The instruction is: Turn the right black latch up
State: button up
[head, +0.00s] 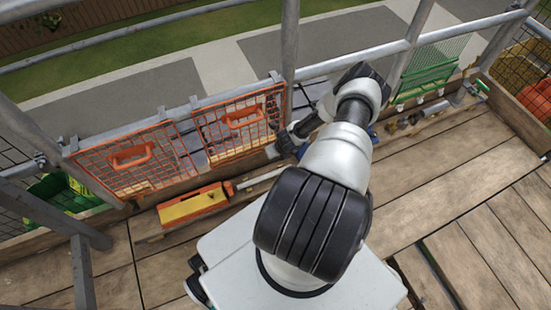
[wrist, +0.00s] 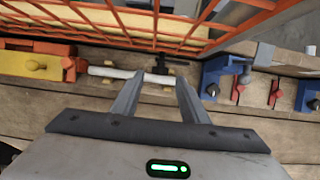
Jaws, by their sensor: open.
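In the wrist view, my gripper (wrist: 158,92) is open, with its two grey fingers apart and nothing between them. A small dark piece with a crossbar (wrist: 160,68) shows just beyond the fingertips, at the right end of a white bar; I cannot tell whether it is the right black latch or which way it is turned. The orange mesh gate (wrist: 110,30) is above and beyond the fingers. In the head view, the right orange mesh gate (head: 215,137) hangs on the rail left of my arm's dark end. My fingertips cannot be made out there.
A yellow and red box (head: 192,205) lies on the planks below the left orange mesh gate (head: 112,170). In the wrist view, blue brackets (wrist: 235,72) and red pieces (wrist: 275,92) lie to the right. A green rack (head: 428,68) stands far right. The right-hand planks (head: 450,175) are clear.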

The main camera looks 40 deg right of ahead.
jog(key=b+x, duration=0.1)
jog(key=x, duration=0.3)
jog(key=shift+f, duration=0.1)
jog(key=c, duration=1)
